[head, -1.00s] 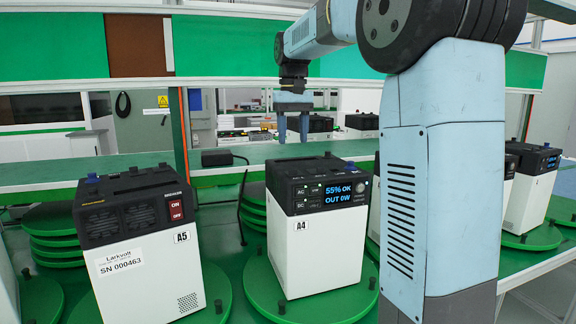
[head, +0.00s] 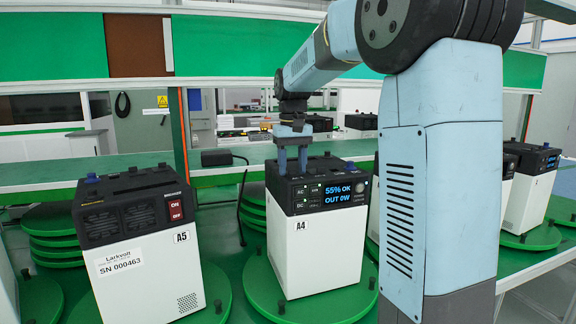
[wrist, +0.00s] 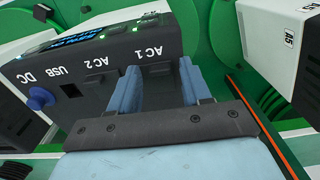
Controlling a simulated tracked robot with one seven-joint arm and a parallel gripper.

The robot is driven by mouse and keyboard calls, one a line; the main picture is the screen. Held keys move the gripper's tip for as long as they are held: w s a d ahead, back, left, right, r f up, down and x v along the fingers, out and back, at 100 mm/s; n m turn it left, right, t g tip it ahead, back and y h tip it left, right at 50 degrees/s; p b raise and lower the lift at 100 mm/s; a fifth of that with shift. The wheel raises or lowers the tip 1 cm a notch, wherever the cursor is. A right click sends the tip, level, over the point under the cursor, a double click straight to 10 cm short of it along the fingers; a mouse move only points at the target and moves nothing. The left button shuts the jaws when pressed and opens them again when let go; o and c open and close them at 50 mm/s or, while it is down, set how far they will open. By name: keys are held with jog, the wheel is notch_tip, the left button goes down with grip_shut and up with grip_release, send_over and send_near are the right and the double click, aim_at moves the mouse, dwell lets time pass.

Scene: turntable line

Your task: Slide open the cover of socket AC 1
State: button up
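The A4 power unit (head: 318,235) has a white body and a black top with a lit display, and stands on a green turntable.
A5 (head: 140,250) stands to the left, and other similar units (head: 530,190) stand to the right. A blue knob (wrist: 40,97) sticks out at the DC socket. A black adapter with a cable (head: 216,158) lies on the bench behind.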

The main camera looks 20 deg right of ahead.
grip_shut()
dwell(0.4)
jog(key=shift+w, duration=2.9)
jog(key=shift+o, duration=0.6)
grip_release()
notch_tip(320, 180, up, 14)
jog(key=shift+f, duration=0.15)
